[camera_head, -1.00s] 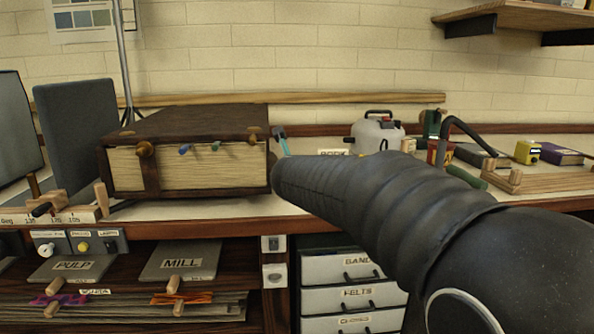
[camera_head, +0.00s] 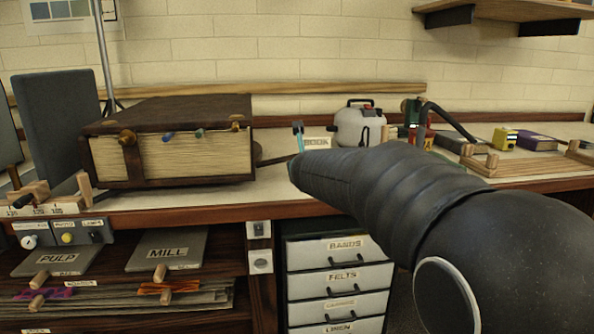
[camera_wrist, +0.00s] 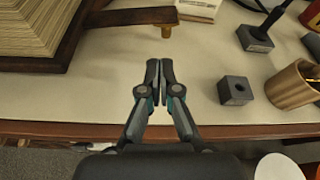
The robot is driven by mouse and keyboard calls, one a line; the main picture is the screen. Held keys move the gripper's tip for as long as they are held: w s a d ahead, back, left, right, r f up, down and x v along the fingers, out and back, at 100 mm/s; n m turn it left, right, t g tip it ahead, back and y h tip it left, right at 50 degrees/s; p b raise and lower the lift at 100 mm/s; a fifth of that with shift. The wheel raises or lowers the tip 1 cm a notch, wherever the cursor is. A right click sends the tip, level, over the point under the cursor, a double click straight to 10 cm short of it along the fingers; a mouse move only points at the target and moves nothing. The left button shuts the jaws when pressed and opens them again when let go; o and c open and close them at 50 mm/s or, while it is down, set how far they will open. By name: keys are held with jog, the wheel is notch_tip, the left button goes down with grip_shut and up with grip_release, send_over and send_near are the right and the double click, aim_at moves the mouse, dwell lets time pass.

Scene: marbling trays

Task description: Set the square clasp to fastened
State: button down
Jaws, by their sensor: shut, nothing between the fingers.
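A large brown bound book (camera_head: 190,112) with thick cream pages lies on the bench, left of my arm. Its front edge carries a brass round-ended fitting (camera_head: 127,138), a blue one (camera_head: 168,137), a teal one (camera_head: 199,133) and a small brass one (camera_head: 235,126). I cannot tell which is the square clasp. In the wrist view, a brown bar (camera_wrist: 125,17) with a brass-coloured end sticks out from the book's side. My gripper (camera_wrist: 160,65) is shut and empty over bare bench, right of the book and apart from the bar. In the head view my arm mostly hides it.
A grey block with a hole (camera_wrist: 237,91) and a brass cup (camera_wrist: 293,86) stand right of my gripper. A white jug (camera_head: 358,127) is at the back. Drawers (camera_head: 338,250) are below the bench edge. Bare bench surrounds the fingers.

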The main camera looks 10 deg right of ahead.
jog(key=shift+a, duration=0.25)
jog(key=shift+w+f, duration=0.1)
jog(key=shift+w, duration=0.05)
jog(key=x, duration=0.9)
jog(key=shift+w+f, duration=0.1)
jog(key=shift+w, duration=0.2)
